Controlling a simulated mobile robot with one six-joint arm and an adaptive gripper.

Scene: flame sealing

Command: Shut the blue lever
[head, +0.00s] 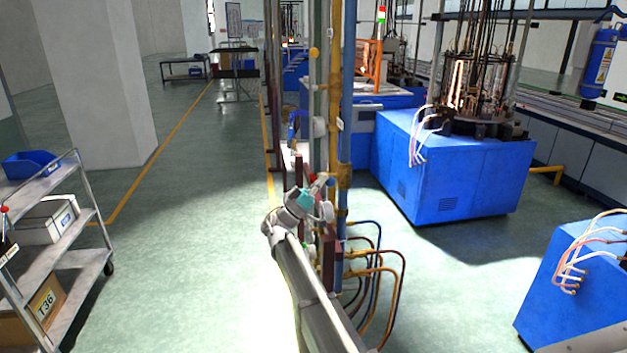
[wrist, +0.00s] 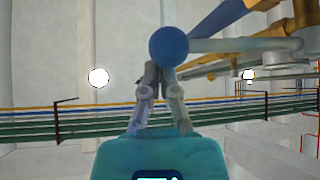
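In the wrist view a round blue knob (wrist: 169,46) sits at the end of a pale grey bar that runs right towards the pipes; I take this for the blue lever. My gripper (wrist: 160,72) has its two fingers drawn together right at the knob, which covers part of the tips. Whether they touch is unclear. The fingers do not go around the knob.
A column of grey, yellow and blue vertical pipes (head: 347,90) stands right beside my gripper, with another blue handle (head: 294,125) higher up. Curved hoses (head: 385,255) come out low on its right. Blue machines (head: 450,175) stand to the right. The floor on the left is open up to a cart (head: 60,255).

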